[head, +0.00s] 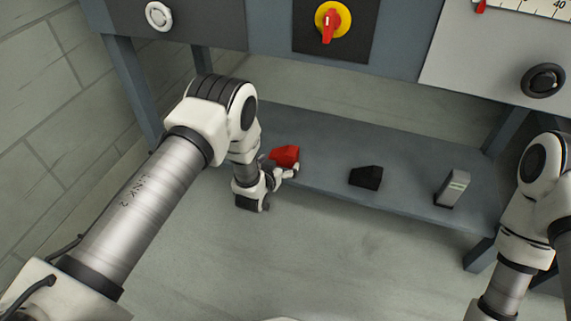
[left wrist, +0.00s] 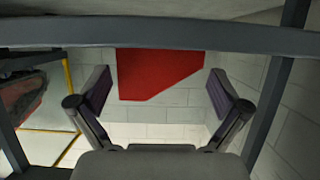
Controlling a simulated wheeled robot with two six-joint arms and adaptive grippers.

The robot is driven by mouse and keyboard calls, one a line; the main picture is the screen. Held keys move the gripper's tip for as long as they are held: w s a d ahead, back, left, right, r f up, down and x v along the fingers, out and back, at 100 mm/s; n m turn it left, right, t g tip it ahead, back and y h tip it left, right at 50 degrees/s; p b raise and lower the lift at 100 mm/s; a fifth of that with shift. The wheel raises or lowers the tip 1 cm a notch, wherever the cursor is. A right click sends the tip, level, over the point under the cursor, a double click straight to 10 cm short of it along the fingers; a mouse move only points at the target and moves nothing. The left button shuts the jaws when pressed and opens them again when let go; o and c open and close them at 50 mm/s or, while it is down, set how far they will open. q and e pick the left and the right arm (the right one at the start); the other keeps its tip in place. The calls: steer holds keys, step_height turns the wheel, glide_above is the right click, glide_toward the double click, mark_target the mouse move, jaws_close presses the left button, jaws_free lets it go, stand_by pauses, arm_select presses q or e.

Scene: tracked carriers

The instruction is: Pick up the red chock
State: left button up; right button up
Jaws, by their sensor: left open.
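The red chock (head: 285,156) sits on the low grey shelf, near its left end. My left gripper (head: 284,173) is at the shelf's front edge, right beside the chock in the head view, and hides part of its lower side. In the left wrist view the red chock (left wrist: 158,72) shows between and beyond the two spread fingers, with a gap to each finger. The left gripper is open and empty. My right arm stands at the right edge of the head view; its gripper is out of the picture.
A black chock (head: 366,177) and a grey block with a light front (head: 453,188) stand farther right on the same shelf (head: 410,160). Panels with a red-yellow switch (head: 331,22) and a black knob (head: 543,80) hang above. The floor in front is clear.

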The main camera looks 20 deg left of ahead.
arm_select(q)
steer(key=b+x, duration=0.1)
steer(key=x, duration=0.1)
steer(key=shift+w+f, duration=0.2)
steer(key=shift+f, duration=0.15)
steer(key=shift+r, duration=0.15)
steer(key=c, duration=1.1)
steer(key=shift+o, duration=0.2)
steer(key=shift+r+p, duration=0.1)
steer(key=shift+p, duration=0.2)
